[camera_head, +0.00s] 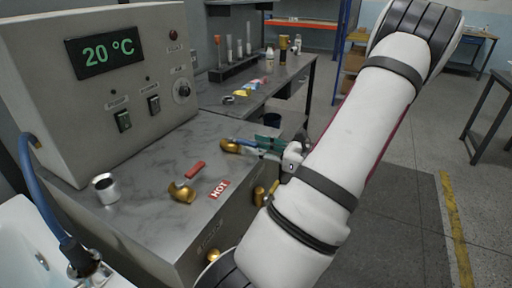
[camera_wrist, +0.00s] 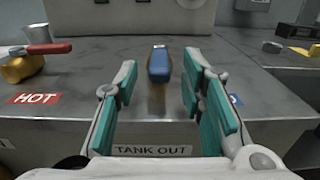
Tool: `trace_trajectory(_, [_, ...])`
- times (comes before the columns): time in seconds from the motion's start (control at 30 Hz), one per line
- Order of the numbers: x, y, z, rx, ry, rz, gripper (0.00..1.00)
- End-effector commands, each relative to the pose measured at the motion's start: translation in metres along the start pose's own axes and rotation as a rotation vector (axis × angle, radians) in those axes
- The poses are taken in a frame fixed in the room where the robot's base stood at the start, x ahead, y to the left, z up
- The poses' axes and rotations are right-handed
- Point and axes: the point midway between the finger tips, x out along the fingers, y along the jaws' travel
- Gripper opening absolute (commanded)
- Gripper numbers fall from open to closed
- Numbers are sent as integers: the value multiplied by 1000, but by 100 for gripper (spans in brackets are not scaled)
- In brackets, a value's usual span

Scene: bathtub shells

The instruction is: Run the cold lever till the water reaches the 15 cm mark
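The cold lever, a blue handle (camera_head: 241,142) on a brass valve (camera_head: 229,146), sits on the grey counter. In the wrist view the blue handle (camera_wrist: 159,62) points towards me, midway between my fingertips, with a gap on each side. My gripper (camera_head: 268,145) is open with teal finger pads; it also shows in the wrist view (camera_wrist: 160,78). A white tub (camera_head: 22,235) is at the lower left, mostly cut off; no water level or 15 cm mark can be made out.
The red hot lever (camera_head: 194,170) stands left of the cold one, beside a HOT label (camera_head: 219,189). A metal cup (camera_head: 106,188) and a control box (camera_head: 100,85) reading 20 °C are on the counter. A blue hose (camera_head: 41,190) runs down to the tub.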

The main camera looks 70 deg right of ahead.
Motion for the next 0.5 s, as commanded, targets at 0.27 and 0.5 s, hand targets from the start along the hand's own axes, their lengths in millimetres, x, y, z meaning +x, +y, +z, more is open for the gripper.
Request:
trace_trajectory(0.27, [10, 0, 0, 0, 1, 0, 37])
trace_trajectory(0.5, [10, 0, 0, 0, 1, 0, 19])
